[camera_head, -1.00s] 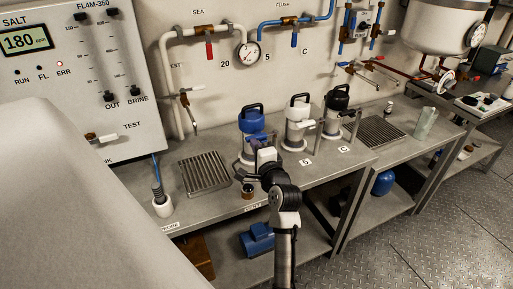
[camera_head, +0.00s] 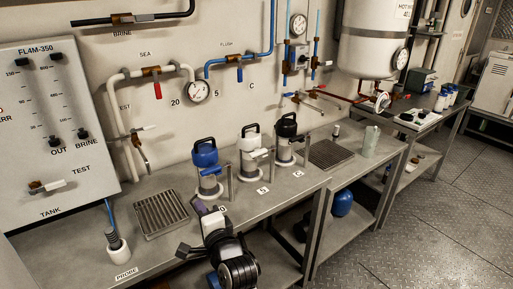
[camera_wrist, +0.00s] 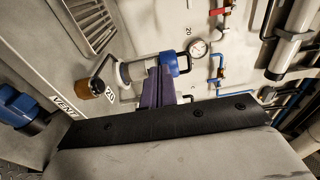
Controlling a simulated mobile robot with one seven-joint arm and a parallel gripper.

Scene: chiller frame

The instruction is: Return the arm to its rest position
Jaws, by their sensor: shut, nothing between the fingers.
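The blue-topped housing also shows there (camera_wrist: 167,64), beyond the fingers. Whether the fingers touch anything is hard to tell, but I see no contact. My arm hides part of the bench front in the head view.
A white-topped housing (camera_head: 249,150) and a black-topped housing (camera_head: 287,136) stand along the bench (camera_head: 260,207). A drain grate (camera_head: 160,214) and a probe holder (camera_head: 118,250) are at the left. Open floor (camera_head: 430,205) lies at right.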

